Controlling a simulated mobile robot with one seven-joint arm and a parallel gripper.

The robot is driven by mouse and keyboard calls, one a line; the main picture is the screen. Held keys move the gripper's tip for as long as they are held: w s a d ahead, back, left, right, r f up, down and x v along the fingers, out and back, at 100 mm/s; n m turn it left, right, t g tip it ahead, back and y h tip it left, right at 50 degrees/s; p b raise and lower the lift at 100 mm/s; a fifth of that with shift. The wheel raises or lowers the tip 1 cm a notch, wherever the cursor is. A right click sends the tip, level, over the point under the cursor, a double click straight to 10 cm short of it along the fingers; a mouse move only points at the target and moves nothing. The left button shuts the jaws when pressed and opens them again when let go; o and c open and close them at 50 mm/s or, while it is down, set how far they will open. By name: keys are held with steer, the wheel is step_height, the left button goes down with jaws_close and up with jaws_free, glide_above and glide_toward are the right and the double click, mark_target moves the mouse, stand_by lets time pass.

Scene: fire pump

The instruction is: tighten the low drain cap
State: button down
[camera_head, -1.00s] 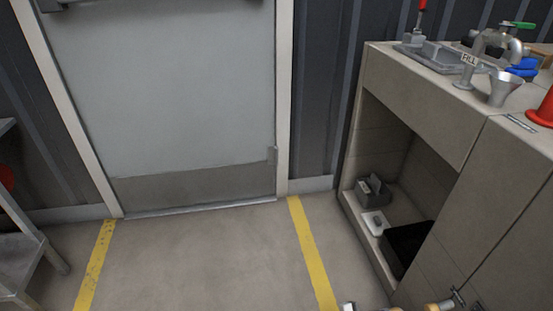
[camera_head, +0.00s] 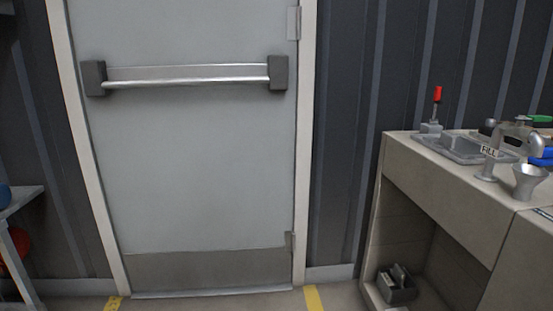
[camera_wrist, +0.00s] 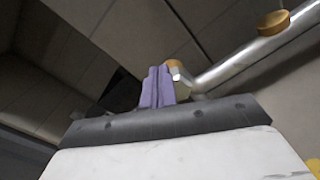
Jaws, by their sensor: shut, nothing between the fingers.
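In the wrist view, my gripper (camera_wrist: 157,80) shows as two purple fingers pressed together, shut and empty. A silver pipe (camera_wrist: 240,58) runs from the upper right toward the fingers. A brass-coloured round cap (camera_wrist: 273,22) sits on the pipe farther up. A second brass-coloured piece (camera_wrist: 178,63) with a pale fitting is just beyond and right of the fingertips, partly hidden by them. I cannot tell which one is the low drain cap, or whether the fingers touch the nearer piece. Neither cap nor my gripper is in the head view.
In the head view, a grey door (camera_head: 190,180) with a push bar (camera_head: 185,80) stands ahead. A counter (camera_head: 440,190) at right carries a tray (camera_head: 465,148), a FILL fitting (camera_head: 488,152) and a funnel (camera_head: 528,178). A grey caddy (camera_head: 397,283) sits in its open bay. Shelving (camera_head: 20,205) stands at left.

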steer(key=shift+s+f+b, duration=0.25)
steer(key=shift+b, duration=0.15)
steer(key=shift+s+d+f+b, duration=0.1)
steer(key=shift+s+b, duration=0.25)
steer(key=shift+b, duration=0.05)
steer(key=shift+s+f, duration=0.1)
steer(key=shift+s, duration=0.05)
steer(key=shift+s+f+b, duration=0.5)
steer(key=shift+s+b, duration=0.05)
steer(key=shift+b, duration=0.65)
steer(key=shift+s+r, duration=0.15)
steer(key=shift+s, duration=0.1)
steer(key=shift+s+a+r+p, duration=0.15)
steer(key=shift+a+p, duration=0.15)
steer(key=shift+a, duration=1.15)
steer(key=shift+s+a+r+p, duration=0.15)
steer(key=shift+a+p, duration=0.15)
steer(key=shift+a, duration=1.15)
